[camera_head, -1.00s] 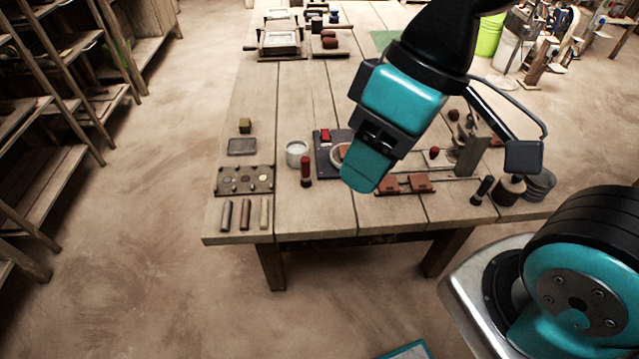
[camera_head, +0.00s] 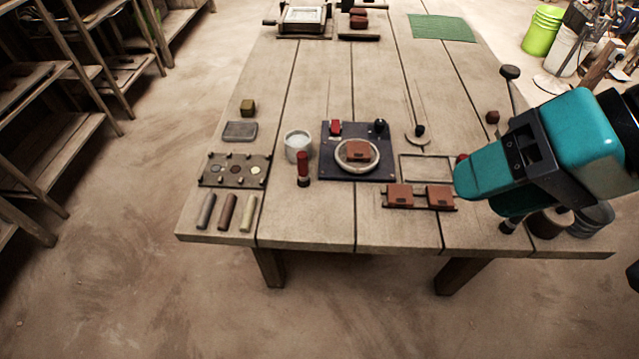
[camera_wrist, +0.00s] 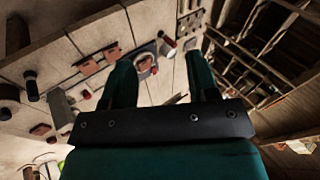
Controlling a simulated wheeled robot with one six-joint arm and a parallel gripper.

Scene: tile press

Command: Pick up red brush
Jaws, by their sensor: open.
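The red brush (camera_head: 303,165), with a red handle and a dark lower end, stands upright near the front of the wooden table, just right of and in front of a white cup (camera_head: 298,146). What seems to be the brush also shows small in the wrist view (camera_wrist: 168,41), beyond the fingers. My gripper (camera_head: 487,194) is open and empty over the table's right part, well to the right of the brush. In the wrist view its two teal fingers (camera_wrist: 162,80) are spread apart with nothing held between them.
A dark blue panel (camera_head: 384,173) bearing a ring and brown block lies right of the brush. Left are a stamped plate (camera_head: 210,182) and three coloured sticks (camera_head: 227,211). Two brown tiles (camera_head: 400,196) lie on a tray near my gripper. The table's front strip (camera_head: 300,230) is clear.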

